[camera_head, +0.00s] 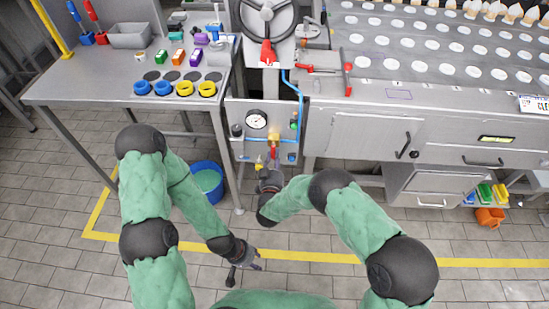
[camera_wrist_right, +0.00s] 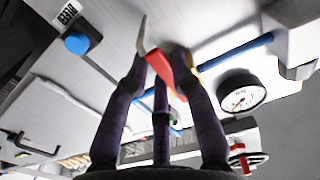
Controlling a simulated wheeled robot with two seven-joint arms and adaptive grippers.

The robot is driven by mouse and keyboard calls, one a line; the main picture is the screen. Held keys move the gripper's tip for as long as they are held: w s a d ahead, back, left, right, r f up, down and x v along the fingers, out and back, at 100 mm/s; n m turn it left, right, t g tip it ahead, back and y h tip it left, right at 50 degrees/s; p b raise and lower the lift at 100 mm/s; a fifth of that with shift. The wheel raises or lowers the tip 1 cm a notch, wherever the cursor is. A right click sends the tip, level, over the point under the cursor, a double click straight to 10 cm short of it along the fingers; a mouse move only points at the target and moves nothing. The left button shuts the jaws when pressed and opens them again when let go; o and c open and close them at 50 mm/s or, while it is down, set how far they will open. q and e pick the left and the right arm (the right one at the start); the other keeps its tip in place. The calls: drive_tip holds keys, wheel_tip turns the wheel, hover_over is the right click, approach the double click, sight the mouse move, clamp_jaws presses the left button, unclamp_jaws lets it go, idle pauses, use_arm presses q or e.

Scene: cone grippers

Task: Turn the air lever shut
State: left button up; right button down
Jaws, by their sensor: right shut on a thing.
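The air lever (camera_head: 273,153) is a small red handle below a brass valve on the grey panel under the round gauge. In the right wrist view the red lever (camera_wrist_right: 158,66) lies between the dark fingers of my right gripper (camera_wrist_right: 160,70), with brass behind it. My right gripper (camera_head: 270,172) is at the lower part of the panel, shut on the lever; its fingers partly hide the lever. My left gripper (camera_head: 245,266) hangs low over the floor, away from the panel, with its fingers apart and nothing seen between them.
The pressure gauge (camera_head: 256,120) and a blue air pipe (camera_head: 300,100) are close to the lever. A blue bucket (camera_head: 203,182) stands on the floor left of the panel. The steel side table (camera_head: 110,95) and the machine cabinet (camera_head: 370,140) flank it. The tiled floor in front is open.

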drive_tip(key=shift+f, duration=0.1)
drive_tip(key=c, duration=1)
unclamp_jaws()
drive_tip(key=shift+c, duration=0.2)
drive_tip(key=s, duration=1.2)
